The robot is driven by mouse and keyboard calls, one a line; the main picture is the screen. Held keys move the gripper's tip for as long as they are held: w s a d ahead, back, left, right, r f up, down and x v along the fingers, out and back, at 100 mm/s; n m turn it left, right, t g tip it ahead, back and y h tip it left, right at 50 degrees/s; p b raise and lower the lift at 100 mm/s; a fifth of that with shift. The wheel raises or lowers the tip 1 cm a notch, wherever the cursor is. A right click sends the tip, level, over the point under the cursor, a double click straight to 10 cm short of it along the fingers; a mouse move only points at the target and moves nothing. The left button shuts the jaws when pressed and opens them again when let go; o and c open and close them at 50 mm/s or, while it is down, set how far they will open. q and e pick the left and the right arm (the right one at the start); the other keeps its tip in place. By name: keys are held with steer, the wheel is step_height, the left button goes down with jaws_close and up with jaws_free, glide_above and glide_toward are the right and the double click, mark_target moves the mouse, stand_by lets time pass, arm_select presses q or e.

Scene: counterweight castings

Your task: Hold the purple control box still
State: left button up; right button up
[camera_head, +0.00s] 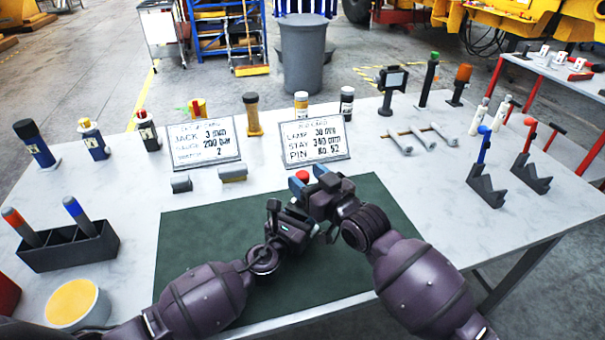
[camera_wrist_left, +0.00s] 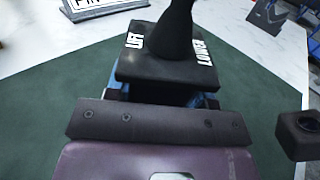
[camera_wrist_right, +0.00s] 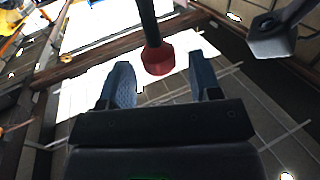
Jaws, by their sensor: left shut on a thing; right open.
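A dark control box (camera_wrist_left: 165,70) with white lettering and a black lever boot shows in the left wrist view. Its visible top looks black, not purple. My left gripper (camera_head: 283,218) is shut on it over the green mat (camera_head: 185,250); the jaws hide much of the box. The lever's red knob (camera_head: 302,175) shows in the head view. In the right wrist view the red knob (camera_wrist_right: 157,59) on its dark stem appears between the blue finger pads of my right gripper (camera_wrist_right: 162,85), which is open. I cannot tell whether a pad touches it.
Two written signs (camera_head: 204,143) (camera_head: 313,139) stand behind the mat. Small grey blocks lie before the left sign. A black holder (camera_head: 68,248) and a yellow-topped tub (camera_head: 75,302) are at left. Lever stands (camera_head: 486,187) (camera_head: 530,175) are at right. The mat's front left is clear.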

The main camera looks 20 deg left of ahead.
steer(key=shift+x, duration=1.1)
steer(key=shift+c, duration=0.2)
